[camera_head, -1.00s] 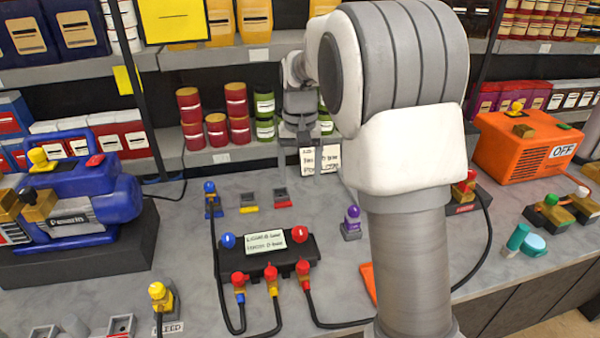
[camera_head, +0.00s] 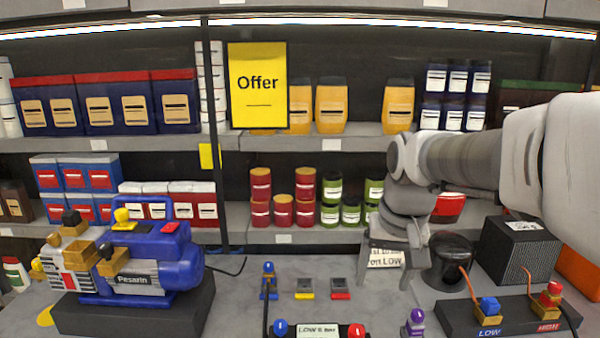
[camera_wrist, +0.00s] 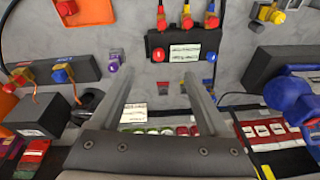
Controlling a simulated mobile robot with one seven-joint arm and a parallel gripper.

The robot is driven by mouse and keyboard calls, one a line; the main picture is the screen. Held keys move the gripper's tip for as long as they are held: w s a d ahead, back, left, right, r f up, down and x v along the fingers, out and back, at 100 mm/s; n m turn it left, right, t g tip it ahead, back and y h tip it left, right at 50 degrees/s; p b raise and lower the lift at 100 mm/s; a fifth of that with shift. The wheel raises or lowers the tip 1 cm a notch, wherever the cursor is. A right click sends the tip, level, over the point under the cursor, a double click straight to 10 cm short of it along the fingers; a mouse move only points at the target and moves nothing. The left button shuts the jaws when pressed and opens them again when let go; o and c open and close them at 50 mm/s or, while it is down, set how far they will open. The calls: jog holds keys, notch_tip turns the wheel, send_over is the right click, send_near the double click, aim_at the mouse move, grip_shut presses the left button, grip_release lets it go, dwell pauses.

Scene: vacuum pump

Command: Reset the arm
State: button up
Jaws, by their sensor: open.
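My gripper (camera_head: 390,278) hangs over the back of the grey bench in the head view, with its fingers pointing down. It is open, with a wide gap and nothing between its fingers; both also show in the wrist view (camera_wrist: 158,82). My arm reaches in from the right edge. A small white sign (camera_head: 386,257), its text partly hidden, shows behind the fingers. A black manifold (camera_wrist: 180,45) with red and blue knobs is past the fingertips in the wrist view, apart from them. Only its top edge shows in the head view.
A blue vacuum pump (camera_head: 150,265) stands on a dark block at left. A black LOW/HIGH block (camera_head: 510,318) with blue and red fittings, a dark box (camera_head: 520,250) and a round black part (camera_head: 452,262) are at right. Stocked shelves (camera_head: 300,143) rise behind. Bare bench (camera_head: 235,290) lies left of centre.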

jog(key=s+n+t, duration=0.1)
jog(key=s+t, duration=0.2)
jog(key=s, duration=1.2)
jog(key=shift+s+f, duration=0.25)
jog(key=shift+f, duration=0.2)
